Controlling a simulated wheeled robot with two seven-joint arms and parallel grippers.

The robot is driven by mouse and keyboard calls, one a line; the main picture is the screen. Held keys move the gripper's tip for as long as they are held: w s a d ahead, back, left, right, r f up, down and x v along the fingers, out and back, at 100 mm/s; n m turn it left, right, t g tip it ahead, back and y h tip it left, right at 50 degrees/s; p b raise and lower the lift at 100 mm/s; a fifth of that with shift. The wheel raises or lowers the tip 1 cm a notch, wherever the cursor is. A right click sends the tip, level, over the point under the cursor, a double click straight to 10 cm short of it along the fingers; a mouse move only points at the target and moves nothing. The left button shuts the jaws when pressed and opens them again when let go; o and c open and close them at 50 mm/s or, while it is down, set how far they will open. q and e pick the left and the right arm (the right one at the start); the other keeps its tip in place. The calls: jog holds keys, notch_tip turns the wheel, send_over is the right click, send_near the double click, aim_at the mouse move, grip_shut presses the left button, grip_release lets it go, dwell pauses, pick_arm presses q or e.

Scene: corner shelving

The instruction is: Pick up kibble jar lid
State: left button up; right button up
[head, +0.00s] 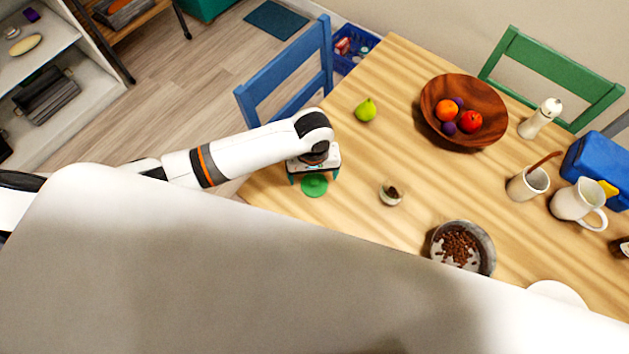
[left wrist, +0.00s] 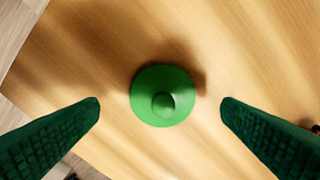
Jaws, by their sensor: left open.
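The kibble jar lid (head: 314,186) is a round green disc with a small knob on top. It lies on the wooden table near the table's left edge. In the left wrist view the lid (left wrist: 150,92) is centred between the two green fingers, with its knob toward the camera. My left gripper (head: 315,177) is open above the lid, and its fingers are apart from it on both sides in the left wrist view (left wrist: 160,101). A small glass jar (head: 390,194) with brown contents stands to the right of the lid. My right gripper is not in view.
A metal bowl of kibble (head: 488,250), a wooden fruit bowl (head: 485,90) and a green pear (head: 366,110) are on the table (head: 400,75). A mug (head: 527,184) and a pitcher (head: 575,200) stand at right. A blue chair (head: 290,75) is beside the arm.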

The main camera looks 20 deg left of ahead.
aim_at(314, 180)
pick_arm(q)
notch_tip(314, 180, down, 3)
jog(key=shift+d+f, duration=0.1)
jog(key=shift+d, duration=0.05)
jog(key=shift+c, duration=0.5)
jog(key=c, duration=1)
jog(key=shift+o, duration=0.2)
